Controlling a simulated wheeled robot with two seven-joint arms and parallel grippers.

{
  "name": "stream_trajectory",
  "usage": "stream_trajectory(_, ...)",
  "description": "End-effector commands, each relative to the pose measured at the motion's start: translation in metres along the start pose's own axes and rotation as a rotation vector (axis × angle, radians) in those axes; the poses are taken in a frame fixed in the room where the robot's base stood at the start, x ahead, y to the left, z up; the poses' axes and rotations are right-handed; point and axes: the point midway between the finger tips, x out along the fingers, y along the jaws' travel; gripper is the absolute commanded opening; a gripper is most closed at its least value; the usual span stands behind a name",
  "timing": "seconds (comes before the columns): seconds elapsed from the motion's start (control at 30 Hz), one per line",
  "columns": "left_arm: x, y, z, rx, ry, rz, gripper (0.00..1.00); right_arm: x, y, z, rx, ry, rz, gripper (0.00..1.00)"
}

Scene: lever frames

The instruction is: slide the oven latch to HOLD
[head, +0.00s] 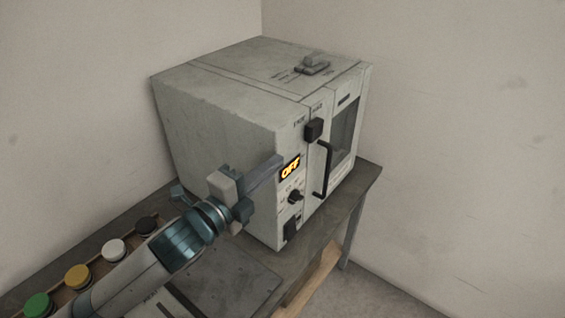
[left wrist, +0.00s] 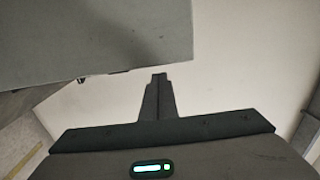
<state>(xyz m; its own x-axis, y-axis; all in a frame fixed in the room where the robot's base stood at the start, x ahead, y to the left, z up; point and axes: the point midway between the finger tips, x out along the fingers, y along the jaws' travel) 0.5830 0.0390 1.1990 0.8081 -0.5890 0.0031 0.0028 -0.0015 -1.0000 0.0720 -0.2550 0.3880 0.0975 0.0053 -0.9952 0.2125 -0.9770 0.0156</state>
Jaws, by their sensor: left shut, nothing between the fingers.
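The oven (head: 215,115) is a worn pale grey box on a bench, with an orange display reading OFF. On its front, a black square latch knob (head: 313,129) sits above the black door handle (head: 322,168). Two small labels above the knob are too small to read surely; the knob lies nearer under the right one. My left gripper (head: 279,161) is shut and empty, its fingers pointing at the front edge beside the display, left of and below the latch. Its shut fingers also show in the left wrist view (left wrist: 158,80). My right gripper is out of view.
A small lever or slider (head: 312,65) sits on the oven's top. A dial (head: 295,196) and a black switch (head: 290,230) are below the display. Several coloured round buttons, one yellow (head: 78,277), line the bench's left. The bench (head: 335,205) ends just past the oven.

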Motion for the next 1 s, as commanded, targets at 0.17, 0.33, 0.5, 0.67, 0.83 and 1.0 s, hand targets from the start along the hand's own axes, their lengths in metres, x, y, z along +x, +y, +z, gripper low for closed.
stream_trajectory(0.17,-0.024,0.002,0.000,0.001,0.000,0.000,0.00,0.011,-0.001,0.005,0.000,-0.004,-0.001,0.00)
stream_trajectory(0.33,-0.033,0.001,0.000,0.000,0.000,0.001,0.00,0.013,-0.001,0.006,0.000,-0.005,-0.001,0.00)
stream_trajectory(0.5,-0.034,0.000,0.000,0.000,0.000,0.000,0.00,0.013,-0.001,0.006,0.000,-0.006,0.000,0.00)
stream_trajectory(0.67,-0.034,0.000,0.000,0.000,0.000,0.000,0.00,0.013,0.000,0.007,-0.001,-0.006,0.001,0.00)
stream_trajectory(0.83,-0.034,0.000,0.000,0.000,0.000,0.000,0.00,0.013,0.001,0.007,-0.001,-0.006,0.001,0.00)
stream_trajectory(1.0,-0.034,0.000,0.000,0.000,0.000,0.000,0.00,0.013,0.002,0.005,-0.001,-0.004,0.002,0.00)
